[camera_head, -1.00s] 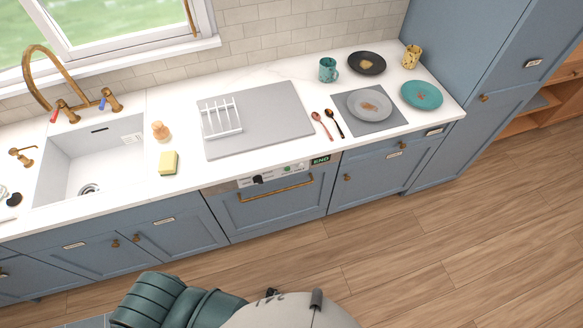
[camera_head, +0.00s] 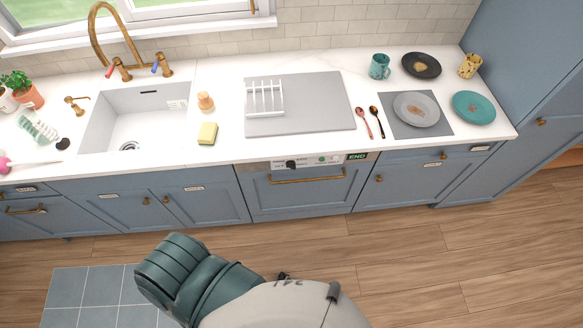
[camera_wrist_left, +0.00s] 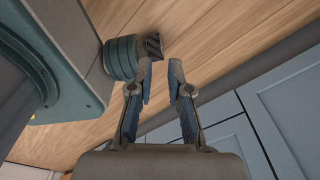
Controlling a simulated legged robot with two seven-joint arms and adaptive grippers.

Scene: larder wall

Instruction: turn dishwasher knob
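The dishwasher (camera_head: 307,190) has a blue front under the counter, with a brass bar handle (camera_head: 306,180). Its control strip carries a black knob (camera_head: 291,164) left of centre and a display (camera_head: 357,156) reading END. My left gripper (camera_wrist_left: 162,75) shows in the left wrist view, its two fingers apart with nothing between them. It is over the wood floor, with blue cabinet fronts (camera_wrist_left: 220,150) beyond it. Neither gripper shows in the head view, and my right gripper is in no view. The knob is not visible in the wrist view.
The white counter (camera_head: 220,160) holds a sink (camera_head: 140,115), a sponge (camera_head: 207,133), a dish rack (camera_head: 265,98), plates and cups. A teal plate (camera_head: 474,107) is near the right end. The wood floor (camera_head: 400,260) before the dishwasher is clear.

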